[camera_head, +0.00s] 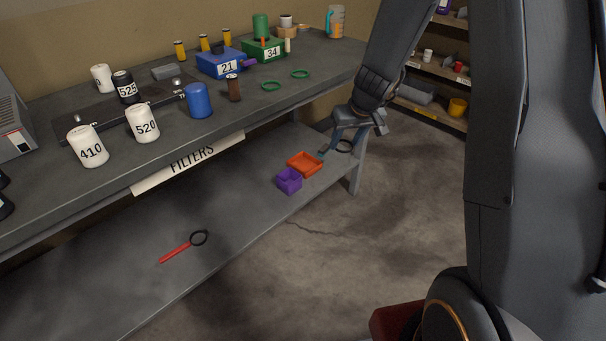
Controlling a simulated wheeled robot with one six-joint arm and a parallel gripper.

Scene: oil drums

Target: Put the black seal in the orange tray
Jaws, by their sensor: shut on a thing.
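The black seal (345,152) is a thin dark ring at my gripper's fingertips, above the right end of the lower shelf. My gripper (347,138) points down and is shut on it; the exact contact is small and partly hidden. The orange tray (306,172) is a shallow square tray on the lower shelf, a little left of and lower in the picture than my gripper. No object shows inside it. The seal is apart from the tray in the picture.
A purple bin (289,182) stands just in front of the orange tray. A red-handled ring tool (176,253) lies farther left on the lower shelf. The workbench top (300,115) overhangs the shelf; a bench leg (356,172) stands right of the tray.

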